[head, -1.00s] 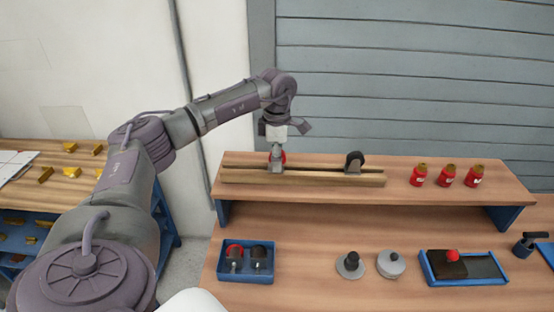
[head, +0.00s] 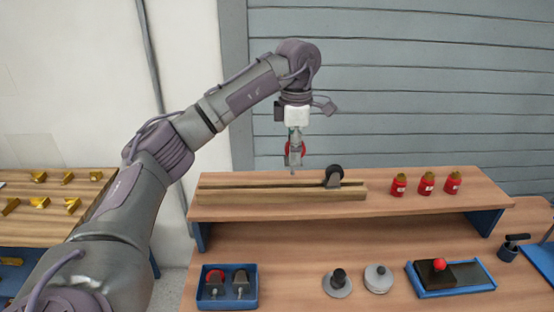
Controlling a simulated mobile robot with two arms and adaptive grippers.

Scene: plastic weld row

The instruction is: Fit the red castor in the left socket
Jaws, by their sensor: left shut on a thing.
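My left gripper (head: 294,143) is shut on a red castor (head: 287,151), whose red wheel shows on both sides of the fingers. It holds the castor upright, with its stem pointing down, above the wooden rail (head: 240,194) on the raised shelf. The castor looks clear of the rail. A black castor (head: 334,175) stands at the right part of the rail. No socket opening can be made out at the rail's left part. My right gripper is not in view.
A blue tray (head: 230,304) at the lower left holds another red castor (head: 215,279) and a black castor (head: 241,278). Several red bottles (head: 427,184) stand on the shelf (head: 385,209). Two round grey pieces and a blue tray with a red-knobbed block are in front.

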